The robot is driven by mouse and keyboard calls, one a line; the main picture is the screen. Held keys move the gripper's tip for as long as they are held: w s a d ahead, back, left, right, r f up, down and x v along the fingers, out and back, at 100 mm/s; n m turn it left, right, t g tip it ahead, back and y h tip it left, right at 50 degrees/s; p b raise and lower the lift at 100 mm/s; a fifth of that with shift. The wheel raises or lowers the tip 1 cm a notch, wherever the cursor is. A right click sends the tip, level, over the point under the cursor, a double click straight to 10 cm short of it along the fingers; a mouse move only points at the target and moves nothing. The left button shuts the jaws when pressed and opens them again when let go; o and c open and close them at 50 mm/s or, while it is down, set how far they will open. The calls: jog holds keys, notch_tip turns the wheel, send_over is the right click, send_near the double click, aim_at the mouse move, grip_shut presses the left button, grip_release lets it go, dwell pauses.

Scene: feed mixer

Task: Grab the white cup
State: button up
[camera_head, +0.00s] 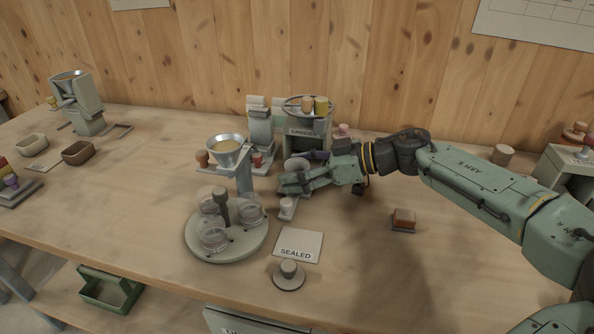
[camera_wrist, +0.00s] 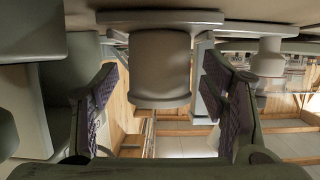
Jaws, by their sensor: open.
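A pale whitish cup (camera_head: 297,164) stands at the front of the grinder, partly hidden by my gripper. My gripper (camera_head: 285,183) reaches in from the right, just in front of it. In the wrist view, my open gripper (camera_wrist: 160,98) has its two dark ridged pads on either side of a pale grey-beige cylinder (camera_wrist: 160,68), which looks like the cup. Gaps show between the pads and the cylinder, so it is not clamped. How deep it sits between the fingers is hard to tell.
The grinder (camera_head: 308,131) stands close behind my gripper. A metal funnel (camera_head: 228,143) on a stand is to the left. A round tray (camera_head: 208,250) with glass jars, a small pale knob (camera_head: 287,204) and a SEALED card (camera_head: 298,245) lie in front. Table between card and brown block (camera_head: 403,219) is clear.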

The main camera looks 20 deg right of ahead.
jog(key=shift+c, duration=0.2)
jog(key=c, duration=1)
